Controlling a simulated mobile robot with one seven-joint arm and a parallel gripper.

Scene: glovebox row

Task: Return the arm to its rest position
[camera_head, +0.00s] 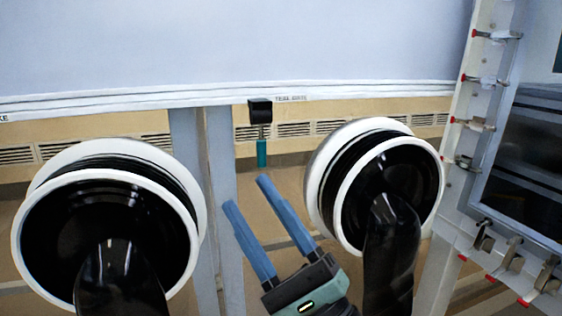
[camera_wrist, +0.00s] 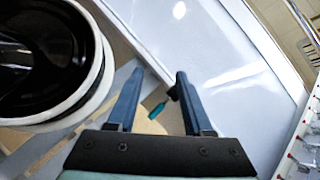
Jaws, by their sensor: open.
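My gripper (camera_head: 248,192) is in the lower middle of the head view, between the two glove ports. Its two long blue fingers are spread and point up and to the left. Nothing is between them. In the wrist view the fingers (camera_wrist: 158,74) also stand apart. A small item with a black head (camera_head: 260,111) and teal handle (camera_head: 261,153) hangs at the lower edge of the pale panel, just beyond the fingertips in the head view. In the wrist view its teal handle (camera_wrist: 157,110) shows between the fingers, its black part partly behind the right finger. I see no contact.
A left glove port (camera_head: 196,220) and a right glove port (camera_head: 331,170) with black gloves flank my gripper. The pale panel (camera_head: 230,45) spans the top. A clamped frame (camera_head: 462,150) stands at right. A grey post (camera_head: 222,180) rises between the ports.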

